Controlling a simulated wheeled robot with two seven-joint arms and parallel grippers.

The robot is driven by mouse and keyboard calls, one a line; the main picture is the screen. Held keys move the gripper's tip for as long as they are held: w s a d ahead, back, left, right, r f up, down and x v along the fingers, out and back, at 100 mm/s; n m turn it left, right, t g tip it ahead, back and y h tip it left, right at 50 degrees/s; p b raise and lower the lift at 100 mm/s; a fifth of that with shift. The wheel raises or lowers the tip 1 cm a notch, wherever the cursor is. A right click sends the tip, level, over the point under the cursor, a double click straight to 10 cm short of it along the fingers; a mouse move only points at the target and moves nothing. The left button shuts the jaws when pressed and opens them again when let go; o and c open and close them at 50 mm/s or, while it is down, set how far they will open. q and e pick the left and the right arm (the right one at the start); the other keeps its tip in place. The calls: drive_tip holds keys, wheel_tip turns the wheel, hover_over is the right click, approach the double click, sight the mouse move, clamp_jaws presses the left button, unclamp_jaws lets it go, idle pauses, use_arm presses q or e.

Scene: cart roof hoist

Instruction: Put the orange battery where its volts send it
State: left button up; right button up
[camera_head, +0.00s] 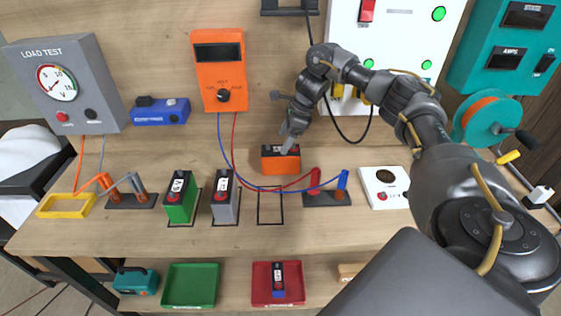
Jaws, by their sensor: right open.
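The orange battery (281,165) stands on the bench near the back wall, with a dark top. My right gripper (287,143) reaches down to its top from behind and above. Its jaws are open, and I cannot tell whether they touch the battery. An orange meter (218,88) with a dark display and a knob hangs on the wall. Its blue and red leads run to a stand with red and blue clips (327,198). An empty black outline (270,222) lies in front of the battery. My left gripper is not in view.
A green battery (180,205) and a grey battery (222,207) stand on outlines. A grey load tester (62,82) is at left. Leads cross the bench before the orange battery.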

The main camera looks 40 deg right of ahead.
sight(280, 148)
drive_tip(key=shift+w+f, duration=0.2)
drive_tip(key=shift+f, duration=0.2)
drive_tip(key=shift+s+a+f+p, duration=0.2)
drive_tip(key=shift+f+p, duration=0.1)
drive_tip(key=shift+p, duration=0.2)
drive_tip(key=x, duration=0.2)
drive_tip(key=p+x, duration=0.1)
drive_tip(key=shift+d+f+p, duration=0.1)
drive_tip(key=shift+f+p, duration=0.2)
drive_tip(key=shift+f, duration=0.1)
drive_tip(key=shift+w+f, duration=0.15)
drive_tip(key=shift+f, duration=0.25)
clamp_jaws()
drive_tip(key=shift+w+r, duration=0.1)
drive_tip(key=shift+r, duration=0.05)
